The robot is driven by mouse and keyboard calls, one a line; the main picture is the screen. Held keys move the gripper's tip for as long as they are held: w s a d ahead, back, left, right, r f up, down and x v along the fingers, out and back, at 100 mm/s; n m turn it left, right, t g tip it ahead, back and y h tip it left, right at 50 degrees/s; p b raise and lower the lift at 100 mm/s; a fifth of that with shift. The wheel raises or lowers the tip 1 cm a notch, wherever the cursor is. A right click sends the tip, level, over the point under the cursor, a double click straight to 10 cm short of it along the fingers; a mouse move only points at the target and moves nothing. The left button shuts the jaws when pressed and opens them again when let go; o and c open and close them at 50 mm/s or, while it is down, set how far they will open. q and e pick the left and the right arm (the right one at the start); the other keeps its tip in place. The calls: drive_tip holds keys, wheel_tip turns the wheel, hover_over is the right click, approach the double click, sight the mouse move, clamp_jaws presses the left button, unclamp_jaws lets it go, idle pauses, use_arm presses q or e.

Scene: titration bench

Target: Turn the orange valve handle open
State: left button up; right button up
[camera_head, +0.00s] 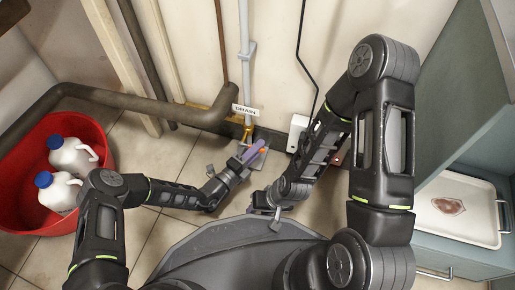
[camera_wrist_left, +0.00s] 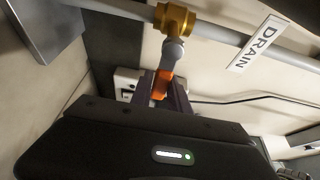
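The orange valve handle (camera_wrist_left: 161,84) hangs below a grey stem and a brass valve fitting (camera_wrist_left: 176,18) on the drain pipe. In the left wrist view it sits between my left gripper's purple fingers (camera_wrist_left: 163,92), which lie close on both sides, with little gap visible. In the head view my left gripper (camera_head: 254,151) reaches the pipe's foot, and only a bit of the orange handle (camera_head: 263,150) shows beside the fingers. My right gripper (camera_head: 275,220) is lower, near my base and away from the valve; its fingers are too small to read.
A DRAIN label (camera_head: 245,110) is on the pipe. A red tub (camera_head: 22,214) with two white jugs (camera_head: 70,155) stands at the left. A white box (camera_head: 298,130) is on the wall. A cabinet at the right holds a white tray (camera_head: 468,190).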

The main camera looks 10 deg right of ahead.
use_arm(q)
clamp_jaws()
idle(1.0)
